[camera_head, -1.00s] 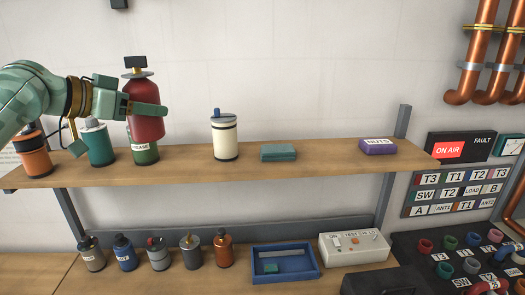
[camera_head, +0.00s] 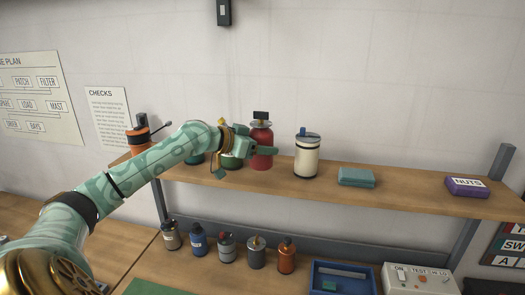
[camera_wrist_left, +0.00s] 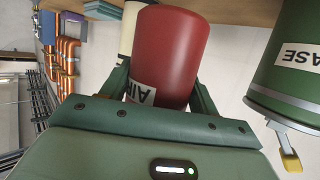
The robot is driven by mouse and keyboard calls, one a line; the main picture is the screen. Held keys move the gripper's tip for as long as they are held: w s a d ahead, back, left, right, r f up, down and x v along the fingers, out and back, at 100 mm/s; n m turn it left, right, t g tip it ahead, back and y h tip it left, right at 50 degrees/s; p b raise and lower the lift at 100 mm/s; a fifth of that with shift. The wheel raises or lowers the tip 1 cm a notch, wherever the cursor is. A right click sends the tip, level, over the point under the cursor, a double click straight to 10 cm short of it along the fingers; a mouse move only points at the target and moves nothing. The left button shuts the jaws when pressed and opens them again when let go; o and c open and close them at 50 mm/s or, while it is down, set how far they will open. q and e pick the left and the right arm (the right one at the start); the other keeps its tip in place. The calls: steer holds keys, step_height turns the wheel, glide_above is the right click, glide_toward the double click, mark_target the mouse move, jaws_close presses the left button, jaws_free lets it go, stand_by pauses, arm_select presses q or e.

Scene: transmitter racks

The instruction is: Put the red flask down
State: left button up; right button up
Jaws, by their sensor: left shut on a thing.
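The red flask (camera_head: 262,160), with a dark cap, is upright between my left gripper's (camera_head: 264,151) fingers, which are shut on it. Its base is at the shelf board (camera_head: 410,197), between the green grease can (camera_head: 231,161) and the cream flask (camera_head: 307,158). I cannot tell whether the base touches the board. In the left wrist view the red flask (camera_wrist_left: 170,50) shows a white label reading AIR, upside down, partly hidden by the gripper. The grease can (camera_wrist_left: 290,75) is close on the right there. My right gripper is out of view.
A teal box (camera_head: 357,177) and a purple NUTS box (camera_head: 480,187) stand further right, with clear board between them. Several small bottles and a blue tray (camera_head: 342,278) are below.

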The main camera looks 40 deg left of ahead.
mark_target(263, 158)
arm_select(q)
steer(key=f, duration=0.2)
steer(key=w+f+p, duration=0.1)
steer(key=shift+w+a+f, duration=0.1)
steer(key=shift+w+f, duration=0.1)
steer(key=shift+f, duration=0.15)
steer(key=shift+f+p, duration=0.3)
steer(key=shift+a+f, duration=0.1)
steer(key=shift+f, duration=0.05)
steer(key=o, duration=1.2)
steer(key=shift+f, duration=0.1)
steer(key=shift+s, duration=0.1)
steer(key=shift+s+a+b, duration=0.2)
steer(key=shift+s+b, duration=0.1)
steer(key=shift+s, duration=0.05)
steer(key=b+v, duration=0.1)
steer(key=v, duration=1)
steer(key=shift+s+d+r, duration=0.1)
steer(key=shift+r, duration=0.15)
